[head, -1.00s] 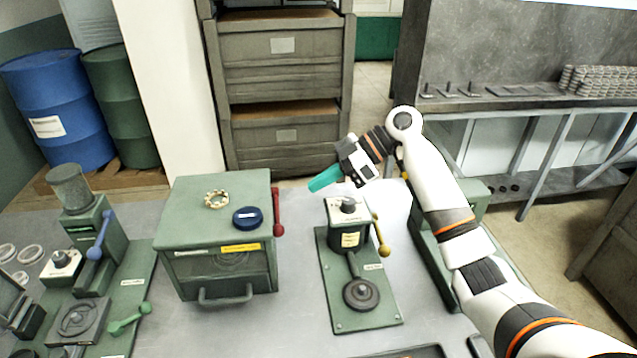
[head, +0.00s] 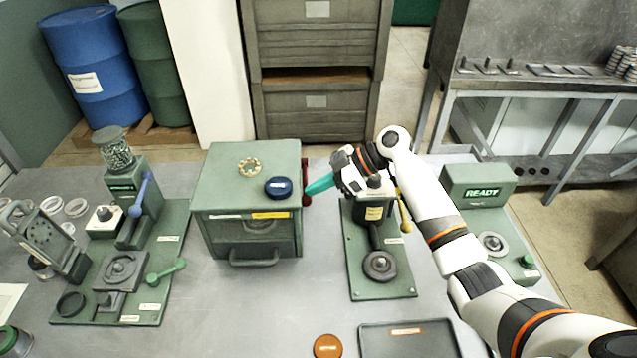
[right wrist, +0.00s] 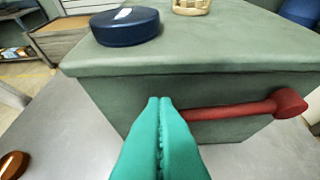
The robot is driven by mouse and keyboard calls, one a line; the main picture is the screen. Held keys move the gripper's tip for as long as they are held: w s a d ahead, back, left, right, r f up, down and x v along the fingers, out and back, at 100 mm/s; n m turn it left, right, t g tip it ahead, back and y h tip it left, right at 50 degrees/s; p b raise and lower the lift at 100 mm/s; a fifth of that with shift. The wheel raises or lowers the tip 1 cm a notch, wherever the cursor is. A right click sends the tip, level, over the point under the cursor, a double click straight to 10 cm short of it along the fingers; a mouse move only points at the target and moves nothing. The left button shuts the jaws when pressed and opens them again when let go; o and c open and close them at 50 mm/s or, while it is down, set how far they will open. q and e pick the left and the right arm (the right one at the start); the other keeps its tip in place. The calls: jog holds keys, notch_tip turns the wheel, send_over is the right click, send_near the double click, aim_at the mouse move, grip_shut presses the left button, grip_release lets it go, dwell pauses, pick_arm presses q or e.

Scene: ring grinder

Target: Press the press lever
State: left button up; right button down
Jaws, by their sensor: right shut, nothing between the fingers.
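A red lever (head: 306,200) sits on the right side of the green box (head: 222,176); in the right wrist view the lever (right wrist: 235,110) runs sideways to a round knob. My right gripper (head: 312,188), with teal fingers, is shut and empty beside it. In the right wrist view the fingertips (right wrist: 160,105) are in front of the box wall at the lever's left end; I cannot tell whether they touch. A yellow lever (head: 404,214) is on the small green machine (head: 375,212) to the right, partly behind my right arm. No lever is labelled legibly as the press lever. My left gripper is not in view.
A blue round tin (head: 278,187) and a brass ring (head: 249,167) lie on the box. A dark tray (head: 408,347) and an orange disc (head: 327,346) lie in front. A READY unit (head: 480,183) stands right.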

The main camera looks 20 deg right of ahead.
notch_tip(320, 180, down, 5)
jog(key=n+t+b, duration=0.2)
jog(key=t+b, duration=0.1)
jog(key=b, duration=0.9)
jog(key=shift+f+n+t+h, duration=0.15)
jog(key=shift+n+t+h, duration=0.15)
jog(key=shift+n, duration=0.1)
